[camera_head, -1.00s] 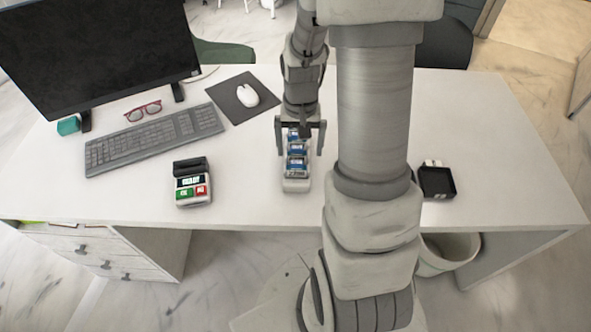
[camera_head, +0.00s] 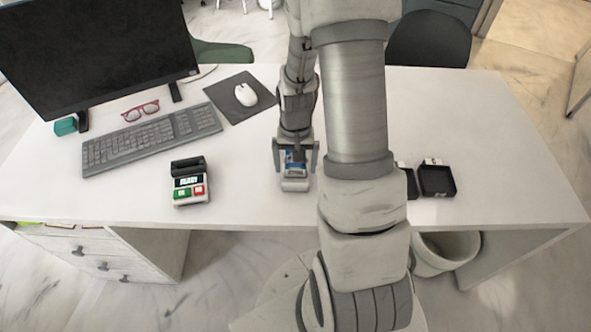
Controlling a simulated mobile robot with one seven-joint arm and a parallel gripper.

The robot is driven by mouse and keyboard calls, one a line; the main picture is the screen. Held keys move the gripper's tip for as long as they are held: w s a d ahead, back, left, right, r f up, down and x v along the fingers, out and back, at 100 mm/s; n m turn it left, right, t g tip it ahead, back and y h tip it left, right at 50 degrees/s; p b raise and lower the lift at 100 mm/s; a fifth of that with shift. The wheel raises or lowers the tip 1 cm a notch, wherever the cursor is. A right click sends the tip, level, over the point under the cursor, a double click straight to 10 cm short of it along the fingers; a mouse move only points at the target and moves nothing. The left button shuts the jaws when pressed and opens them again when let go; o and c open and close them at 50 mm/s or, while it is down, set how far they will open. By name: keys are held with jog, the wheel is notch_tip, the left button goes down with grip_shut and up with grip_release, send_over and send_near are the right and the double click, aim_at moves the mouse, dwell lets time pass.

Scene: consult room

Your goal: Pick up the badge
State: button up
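A small blue-and-white item (camera_head: 294,170) on a pale base, which looks like the badge, lies on the white desk near its front edge, in the middle of the head view. My gripper (camera_head: 295,168) points down over it with its fingers apart, one on each side. The gripper body hides the item's far part. I cannot tell whether the fingers touch it.
A payment terminal (camera_head: 189,184) stands to the left, with a keyboard (camera_head: 150,140), red glasses (camera_head: 140,112), monitor (camera_head: 100,50) and mouse (camera_head: 245,95) beyond. Black trays (camera_head: 436,181) sit to the right, one partly behind my arm. Bare desk (camera_head: 500,150) lies further right.

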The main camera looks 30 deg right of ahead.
jog(key=c, duration=1.2)
jog(key=shift+r, duration=0.1)
jog(key=shift+c, duration=0.2)
